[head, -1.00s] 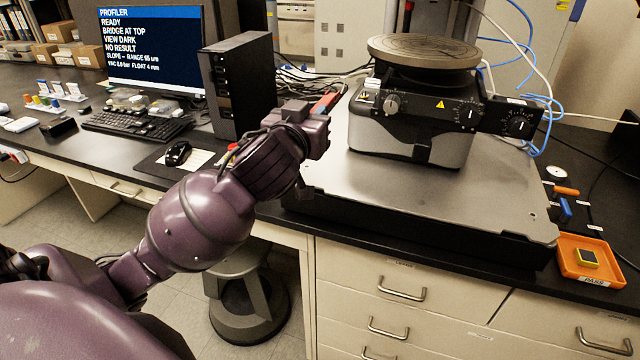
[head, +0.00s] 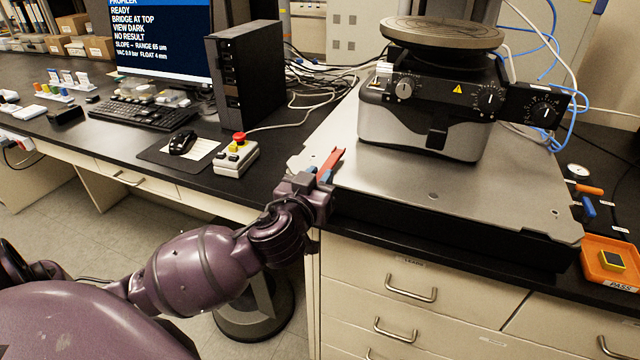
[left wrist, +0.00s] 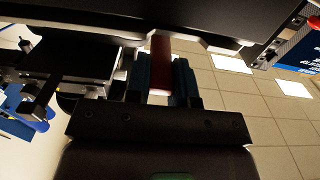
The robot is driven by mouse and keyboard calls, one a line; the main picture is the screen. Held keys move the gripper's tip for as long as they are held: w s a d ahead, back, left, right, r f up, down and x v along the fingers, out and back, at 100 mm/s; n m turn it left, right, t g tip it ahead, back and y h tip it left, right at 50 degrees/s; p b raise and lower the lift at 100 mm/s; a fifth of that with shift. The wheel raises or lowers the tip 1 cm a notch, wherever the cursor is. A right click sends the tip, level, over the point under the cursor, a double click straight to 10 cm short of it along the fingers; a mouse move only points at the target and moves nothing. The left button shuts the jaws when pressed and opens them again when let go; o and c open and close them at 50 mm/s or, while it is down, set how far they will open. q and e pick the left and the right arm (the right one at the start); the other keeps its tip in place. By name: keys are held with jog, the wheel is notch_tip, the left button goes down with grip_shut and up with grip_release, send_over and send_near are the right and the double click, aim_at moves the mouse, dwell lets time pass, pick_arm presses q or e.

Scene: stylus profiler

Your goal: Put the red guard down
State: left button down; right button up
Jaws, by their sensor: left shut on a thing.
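The red guard (head: 331,161) is a narrow red strip at the front left corner of the grey metal plate. My left gripper (head: 322,174) is shut on it, with blue finger pads on either side. In the left wrist view the red guard (left wrist: 160,62) sticks out between the fingers of my left gripper (left wrist: 161,82), with the plate's dark underside or edge beyond it. I cannot tell whether the guard touches the plate. My right gripper does not show.
The grey plate (head: 432,195) carries the profiler (head: 425,130) with its round stage. An orange tray (head: 608,275) is at right. The plate's front is clear.

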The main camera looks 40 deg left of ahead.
pick_arm(q)
jog(key=shift+f, duration=0.45)
jog(key=shift+f, duration=0.3)
jog(key=c, duration=1)
grip_release()
jog(key=shift+r, duration=0.1)
jog(key=v, duration=1.1)
jog(key=s+f+m+g+h, duration=0.1)
jog(key=s+f+g, duration=0.1)
jog(key=f, duration=0.7)
jog(key=s+d+f+m+g+h, duration=0.1)
jog(key=s+f, duration=0.4)
jog(key=f, duration=0.5)
jog(key=s+d+f+m+g+h, duration=0.1)
jog(key=s+f+g+h, duration=0.1)
jog(key=f, duration=0.8)
jog(key=shift+s+d+m+g+b, duration=0.15)
jog(key=shift+s+m+g+b, duration=0.2)
jog(key=shift+s+g, duration=0.4)
